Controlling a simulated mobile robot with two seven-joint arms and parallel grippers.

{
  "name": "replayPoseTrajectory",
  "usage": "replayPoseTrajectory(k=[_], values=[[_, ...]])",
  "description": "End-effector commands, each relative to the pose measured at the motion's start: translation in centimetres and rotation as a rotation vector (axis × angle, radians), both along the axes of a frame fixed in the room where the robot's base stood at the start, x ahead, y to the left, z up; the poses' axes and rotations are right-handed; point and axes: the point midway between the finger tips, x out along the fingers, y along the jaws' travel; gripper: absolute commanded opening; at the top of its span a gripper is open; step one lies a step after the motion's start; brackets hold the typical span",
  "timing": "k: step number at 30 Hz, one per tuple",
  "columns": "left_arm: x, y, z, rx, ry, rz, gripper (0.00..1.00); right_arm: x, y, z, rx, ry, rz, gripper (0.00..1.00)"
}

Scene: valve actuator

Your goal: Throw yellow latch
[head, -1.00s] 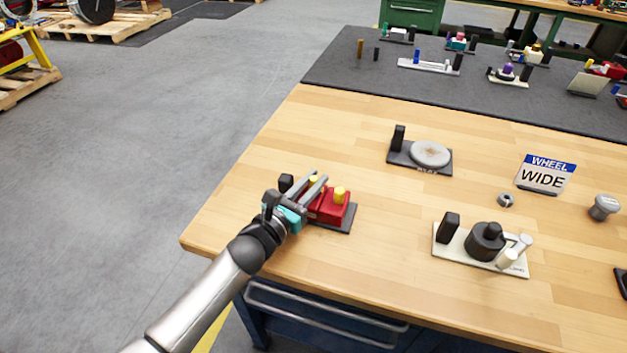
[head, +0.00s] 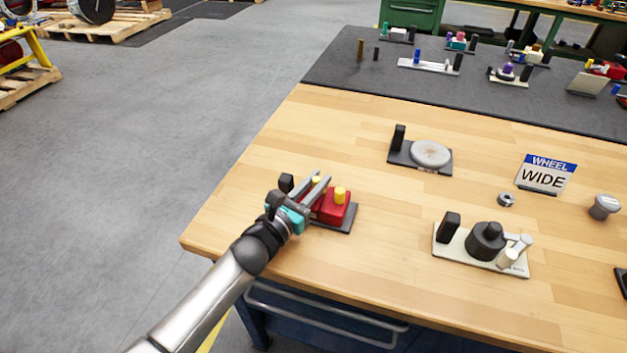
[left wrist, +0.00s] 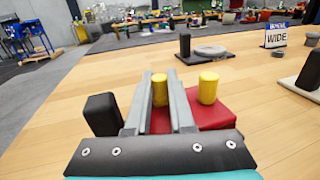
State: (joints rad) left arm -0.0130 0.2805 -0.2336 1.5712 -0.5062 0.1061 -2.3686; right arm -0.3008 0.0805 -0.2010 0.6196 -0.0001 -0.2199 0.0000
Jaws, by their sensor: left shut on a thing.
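The latch device has a red body (head: 334,209) with two yellow posts on a dark base plate (head: 340,226) near the table's left front corner. The right yellow post (head: 340,193) stands free; it also shows in the left wrist view (left wrist: 208,87). My left gripper (head: 320,181) reaches over the device from the left. Its two fingers are shut on the left yellow post (left wrist: 160,90), which stands between them. The fingers hide part of the red body. My right gripper is not in view.
A black block (head: 286,182) stands just left of the fingers. A round grey disc device (head: 430,154) and a white-plate device with a black knob (head: 487,240) stand to the right. A sign (head: 546,174) reads "WHEEL WIDE". The wooden tabletop (head: 390,215) between them is clear.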

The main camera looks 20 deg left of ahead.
Motion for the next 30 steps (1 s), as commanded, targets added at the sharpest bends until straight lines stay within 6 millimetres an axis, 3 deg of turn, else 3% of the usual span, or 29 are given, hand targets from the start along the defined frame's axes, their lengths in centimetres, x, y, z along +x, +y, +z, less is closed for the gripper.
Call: replayPoseTrajectory(k=[4,13,14,16,25,30], values=[[-0.1,-1.1,-0.1,-0.002,0.002,-0.001,0.0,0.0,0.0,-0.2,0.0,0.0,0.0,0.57],[-0.1,-1.2,-0.1,-0.001,0.001,-0.001,0.0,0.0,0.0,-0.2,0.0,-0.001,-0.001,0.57],[-0.1,-1.2,-0.1,-0.001,0.001,-0.001,0.24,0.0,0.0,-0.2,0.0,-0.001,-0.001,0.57],[-0.1,-1.2,-0.1,-0.001,0.0,-0.001,0.32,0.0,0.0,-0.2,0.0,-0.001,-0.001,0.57],[-0.2,-1.1,0.0,-0.001,0.0,0.0,0.34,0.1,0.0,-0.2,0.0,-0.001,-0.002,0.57],[-1.4,-0.7,-0.1,-0.001,0.003,0.0,0.34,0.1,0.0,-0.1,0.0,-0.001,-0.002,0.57]])
